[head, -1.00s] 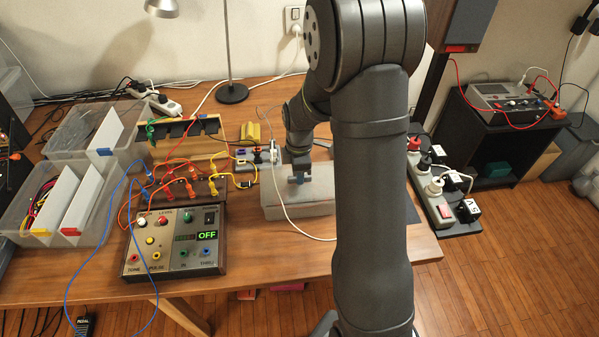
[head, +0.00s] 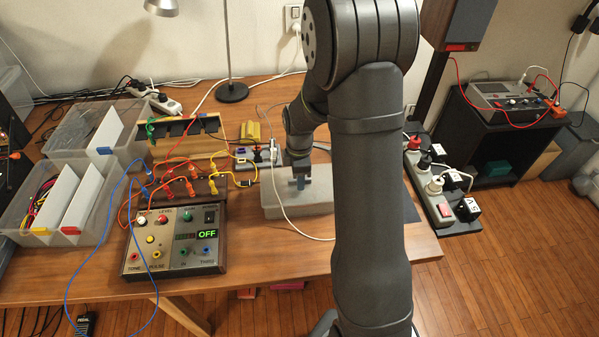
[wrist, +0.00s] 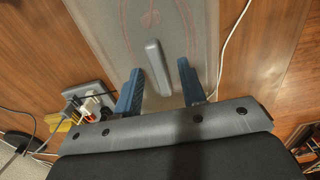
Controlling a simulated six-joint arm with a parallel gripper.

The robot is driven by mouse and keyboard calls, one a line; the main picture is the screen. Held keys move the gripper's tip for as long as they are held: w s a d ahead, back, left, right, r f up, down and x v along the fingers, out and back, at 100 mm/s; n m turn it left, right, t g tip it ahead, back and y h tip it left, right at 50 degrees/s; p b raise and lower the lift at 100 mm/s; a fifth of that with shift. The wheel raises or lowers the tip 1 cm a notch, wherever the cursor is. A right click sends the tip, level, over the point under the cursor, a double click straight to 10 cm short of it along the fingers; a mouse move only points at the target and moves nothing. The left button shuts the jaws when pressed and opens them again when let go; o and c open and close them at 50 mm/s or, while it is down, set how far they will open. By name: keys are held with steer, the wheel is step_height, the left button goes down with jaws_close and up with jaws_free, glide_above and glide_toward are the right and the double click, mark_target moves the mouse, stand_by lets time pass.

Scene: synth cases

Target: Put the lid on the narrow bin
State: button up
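A translucent bin (head: 303,212) stands on the table in front of my arm. A translucent lid (wrist: 112,28) with a raised grey bar handle (wrist: 155,65) fills the upper middle of the wrist view, and reddish lines show faintly through it. The lid appears to lie over the bin, but I cannot tell whether its edges are fully seated. My gripper (wrist: 160,88) is open, with its two blue fingers apart on either side of the handle's near end and gaps to both. In the head view my gripper (head: 299,182) is low over the bin, and the arm hides part of it.
Clear bins with white dividers (head: 62,200) stand at the left. A control box (head: 176,240) with cables is left of the bin. A power strip (head: 437,200) lies at the right.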

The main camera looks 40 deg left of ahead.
step_height(320, 180, up, 17)
steer(key=shift+r, duration=0.2)
stand_by(0.7)
step_height(320, 180, down, 18)
steer(key=shift+r, duration=0.5)
stand_by(0.4)
step_height(320, 180, up, 17)
step_height(320, 180, down, 18)
steer(key=shift+r, duration=0.15)
step_height(320, 180, up, 8)
steer(key=shift+f, duration=0.2)
steer(key=w+d+m, duration=0.1)
steer(key=w+d, duration=0.1)
steer(key=d, duration=0.1)
steer(key=w+d+m, duration=0.2)
steer(key=d, duration=0.1)
steer(key=w+d+m, duration=0.2)
steer(key=d, duration=0.1)
steer(key=shift+d+f, duration=0.35)
steer(key=shift+f, duration=0.05)
